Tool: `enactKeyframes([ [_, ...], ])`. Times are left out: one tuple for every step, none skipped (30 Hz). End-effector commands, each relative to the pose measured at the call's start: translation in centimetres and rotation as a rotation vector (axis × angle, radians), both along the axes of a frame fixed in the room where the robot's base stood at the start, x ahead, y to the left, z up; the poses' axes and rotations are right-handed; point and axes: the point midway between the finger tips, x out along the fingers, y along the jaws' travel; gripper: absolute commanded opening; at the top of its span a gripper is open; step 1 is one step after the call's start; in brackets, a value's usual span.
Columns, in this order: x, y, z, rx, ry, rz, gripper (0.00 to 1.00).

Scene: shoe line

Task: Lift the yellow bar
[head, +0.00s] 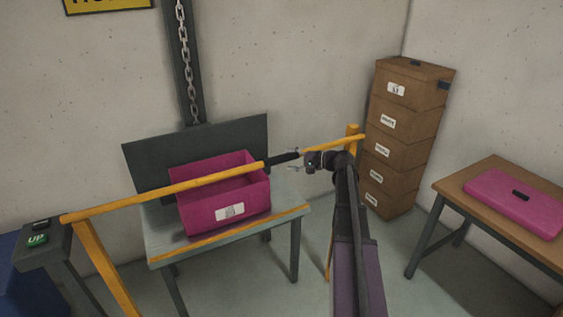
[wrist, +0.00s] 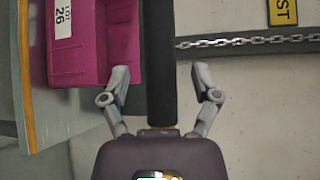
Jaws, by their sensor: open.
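The yellow bar (head: 170,189) slants across the head view in front of the pink box, from a yellow post at the left to a post at the right. It has a black sleeve (head: 282,158) near its right part. My gripper (head: 293,159) is open by the right end of this sleeve. In the wrist view the sleeve (wrist: 161,65) lies between the spread fingers of my gripper (wrist: 162,80), with gaps on both sides. A bit of yellow shows below the sleeve, near the palm.
An open pink box (head: 228,210) stands on a grey table (head: 165,245) behind the bar. A stack of brown boxes (head: 400,125) is at the right, beside a wooden table (head: 452,190) with a pink lid (head: 510,203). A green UP button (head: 38,239) sits at the left.

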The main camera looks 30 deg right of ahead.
Motion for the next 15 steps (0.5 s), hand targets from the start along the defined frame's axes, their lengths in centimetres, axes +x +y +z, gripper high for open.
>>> enactKeyframes([
  [0.5,0.5,-0.2,0.000,0.000,0.001,0.79],
  [0.7,0.7,-0.2,0.000,0.000,0.000,0.79],
  [1.0,1.0,-0.3,0.000,0.000,0.000,0.79],
  [1.2,1.2,-0.3,0.000,0.000,0.000,0.79],
  [1.3,1.4,-0.3,0.000,0.000,0.000,0.79],
  [1.5,1.6,-0.4,0.000,0.000,0.001,0.79],
  [1.6,1.8,-0.4,0.000,0.000,0.001,0.79],
  [1.7,1.9,-0.4,0.000,0.000,0.000,0.79],
  [1.8,2.0,-0.4,0.000,0.000,0.000,0.79],
  [1.9,2.0,-0.4,0.000,0.000,-0.001,0.79],
  [1.9,2.1,-0.4,0.000,0.000,-0.001,0.79],
  [2.0,2.1,-0.4,0.000,0.000,-0.001,0.79],
  [2.0,2.1,-0.4,0.000,0.000,-0.001,0.79],
  [2.0,2.1,-0.4,0.000,0.000,-0.001,0.79],
  [2.0,2.1,-0.4,0.000,0.000,-0.001,0.79],
])
